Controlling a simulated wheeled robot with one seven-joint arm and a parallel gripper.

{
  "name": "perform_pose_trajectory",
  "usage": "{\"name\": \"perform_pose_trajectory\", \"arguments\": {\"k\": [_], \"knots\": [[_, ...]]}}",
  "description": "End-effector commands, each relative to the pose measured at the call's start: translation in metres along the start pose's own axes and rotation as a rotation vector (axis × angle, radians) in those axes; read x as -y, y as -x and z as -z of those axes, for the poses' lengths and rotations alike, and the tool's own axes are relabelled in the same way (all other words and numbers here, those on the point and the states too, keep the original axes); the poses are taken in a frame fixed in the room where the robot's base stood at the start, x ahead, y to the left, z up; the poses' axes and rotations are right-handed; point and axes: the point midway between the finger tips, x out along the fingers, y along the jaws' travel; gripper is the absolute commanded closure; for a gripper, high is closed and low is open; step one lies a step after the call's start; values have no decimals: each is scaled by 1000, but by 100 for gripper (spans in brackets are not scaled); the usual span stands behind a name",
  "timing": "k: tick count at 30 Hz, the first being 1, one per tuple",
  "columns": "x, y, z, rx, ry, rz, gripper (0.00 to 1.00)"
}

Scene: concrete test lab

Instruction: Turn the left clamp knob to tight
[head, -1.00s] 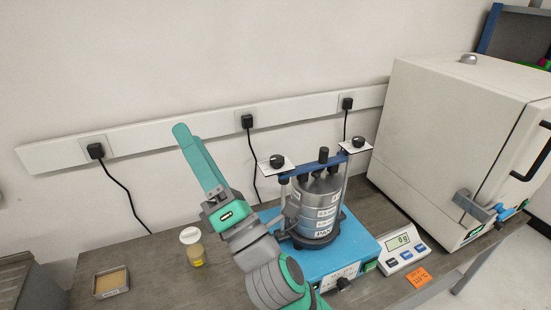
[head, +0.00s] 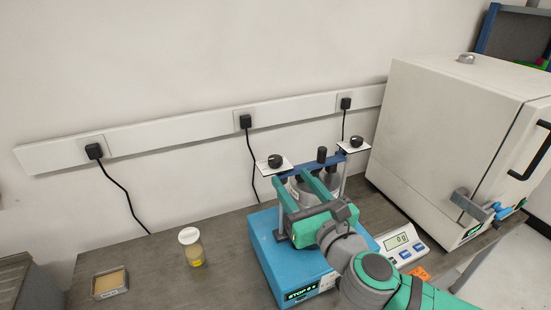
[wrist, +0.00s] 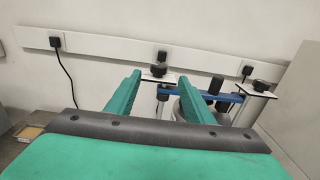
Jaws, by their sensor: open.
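The left clamp knob (head: 275,161) is a black round knob on a small white plate, at the left end of a blue crossbar (head: 318,163) over the sieve shaker. In the wrist view the left knob (wrist: 162,56) appears beyond and between my fingertips. My gripper (head: 289,179) is open and empty, its green fingers pointing toward the clamp, just in front of and below the left knob's plate. The fingers look apart from the knob. The plate's markings are too small to read. The sieve stack is largely hidden behind my gripper.
The right clamp knob (head: 357,141) stands at the crossbar's other end. The blue shaker base (head: 272,262) is below, with a scale (head: 402,245) to its right. A white oven (head: 450,140) bounds the right. A lidded jar (head: 192,248) and a small tray (head: 110,283) stand left.

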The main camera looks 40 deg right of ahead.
Motion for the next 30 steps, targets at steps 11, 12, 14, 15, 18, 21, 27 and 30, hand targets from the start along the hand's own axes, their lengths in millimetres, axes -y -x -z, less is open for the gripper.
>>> {"name": "perform_pose_trajectory", "arguments": {"k": [11,12,14,15,18,21,27,30], "knots": [[-2,-55,0,2,-2,-3,52],[-2,-62,0,1,-2,-3,52],[-2,-72,0,1,-3,-3,52],[-2,-78,0,1,-3,-3,52],[-1,-90,0,1,-3,-3,52],[-1,-99,-1,2,-2,-2,52],[-1,-106,-1,2,-2,-2,52],[-1,-106,-1,2,-2,-1,52]]}}
